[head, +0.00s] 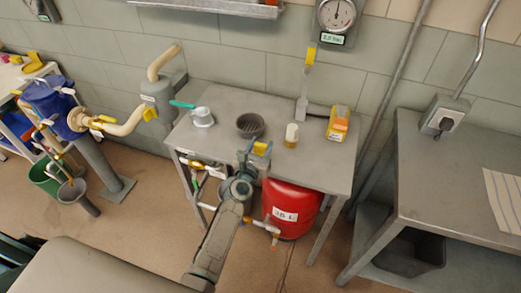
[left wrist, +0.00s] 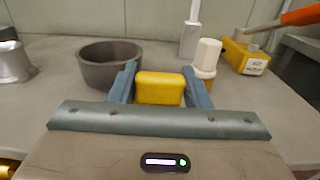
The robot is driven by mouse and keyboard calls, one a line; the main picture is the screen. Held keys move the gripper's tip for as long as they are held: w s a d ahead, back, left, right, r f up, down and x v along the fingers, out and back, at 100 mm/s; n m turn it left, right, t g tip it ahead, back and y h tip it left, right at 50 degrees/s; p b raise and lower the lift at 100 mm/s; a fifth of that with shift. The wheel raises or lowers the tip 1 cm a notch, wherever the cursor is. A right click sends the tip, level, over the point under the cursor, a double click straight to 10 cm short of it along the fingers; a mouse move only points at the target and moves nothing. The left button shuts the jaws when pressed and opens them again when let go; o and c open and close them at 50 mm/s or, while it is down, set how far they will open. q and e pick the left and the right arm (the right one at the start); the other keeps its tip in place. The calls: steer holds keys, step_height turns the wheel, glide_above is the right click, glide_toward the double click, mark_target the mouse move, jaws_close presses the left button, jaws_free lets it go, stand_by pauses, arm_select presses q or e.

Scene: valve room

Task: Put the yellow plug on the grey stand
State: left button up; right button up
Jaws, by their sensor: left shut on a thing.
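My left gripper (head: 257,156) is shut on the yellow plug (head: 262,148) at the front edge of the grey table. In the left wrist view, the plug (left wrist: 160,88) is a rounded yellow block between the two blue-grey fingers (left wrist: 160,90); its lower part is hidden. A light grey flared piece (head: 202,117) stands at the table's left and may be the grey stand; it also shows at the left edge of the left wrist view (left wrist: 14,62). The plug is apart from it. My right gripper is not in view.
A dark bowl (head: 250,125) is just beyond my gripper. Right of it are a cream-capped jar (head: 292,135), an upright grey post with a yellow top (head: 303,105) and a yellow box (head: 338,123). A red tank (head: 290,205) is under the table (head: 225,96).

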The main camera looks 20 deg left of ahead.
arm_select(q)
steer(key=o, duration=0.5)
steer(key=shift+f, duration=0.1)
steer(key=o, duration=0.5)
steer(key=shift+s+r, duration=0.1)
steer(key=shift+r, duration=0.25)
steer(key=shift+s+a+f+b, duration=0.1)
steer(key=shift+s+b, duration=0.15)
steer(key=shift+s, duration=2.75)
steer(key=shift+s+a+f+b, duration=0.1)
steer(key=shift+s+b, duration=0.1)
steer(key=shift+s, duration=2.75)
